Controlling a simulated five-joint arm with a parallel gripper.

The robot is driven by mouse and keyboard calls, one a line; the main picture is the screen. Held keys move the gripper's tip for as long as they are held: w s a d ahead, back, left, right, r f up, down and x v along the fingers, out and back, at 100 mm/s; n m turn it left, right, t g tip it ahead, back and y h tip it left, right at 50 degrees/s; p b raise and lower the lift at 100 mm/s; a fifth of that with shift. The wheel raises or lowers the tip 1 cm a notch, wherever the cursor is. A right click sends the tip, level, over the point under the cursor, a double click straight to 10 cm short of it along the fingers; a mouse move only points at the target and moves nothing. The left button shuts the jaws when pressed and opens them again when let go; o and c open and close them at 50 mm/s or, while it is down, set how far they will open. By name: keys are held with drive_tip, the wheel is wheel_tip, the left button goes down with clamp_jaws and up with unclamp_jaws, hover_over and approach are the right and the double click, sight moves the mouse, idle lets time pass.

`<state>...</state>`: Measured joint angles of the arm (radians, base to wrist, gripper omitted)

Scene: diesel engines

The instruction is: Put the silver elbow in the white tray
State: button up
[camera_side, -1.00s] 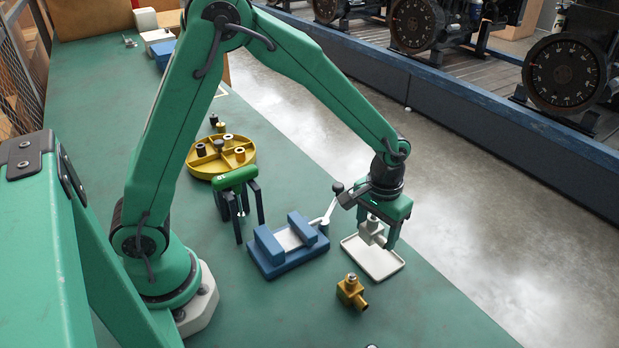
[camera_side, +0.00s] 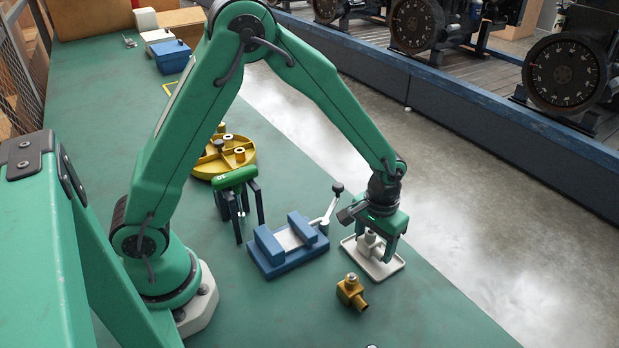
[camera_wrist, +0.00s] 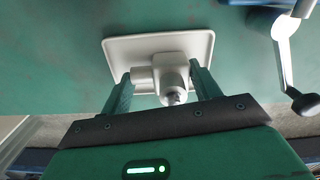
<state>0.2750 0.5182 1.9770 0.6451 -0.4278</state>
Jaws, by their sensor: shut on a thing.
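The silver elbow (camera_side: 371,247) is between the fingers of my gripper (camera_side: 375,252), which is shut on it. The wrist view also shows the silver elbow (camera_wrist: 170,74) held between the two green fingers of my gripper (camera_wrist: 160,92). The white tray (camera_side: 393,268) lies on the green bench directly below the elbow. In the wrist view the white tray (camera_wrist: 120,48) spreads out behind the elbow. The elbow is over the tray and low. I cannot tell whether it touches the tray floor.
A brass elbow fitting (camera_side: 351,292) lies in front of the tray. A blue vise (camera_side: 287,250) with a lever handle (camera_side: 330,207) stands to the left. A green-topped stand (camera_side: 237,180) and a yellow round tray (camera_side: 212,167) are farther left. The bench edge is close on the right.

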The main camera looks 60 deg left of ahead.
sight(375, 235)
drive_tip(key=shift+f, duration=0.1)
drive_tip(key=o, duration=1.2)
wheel_tip(375, 235, up, 12)
drive_tip(key=shift+f, duration=0.1)
drive_tip(key=shift+r, duration=0.25)
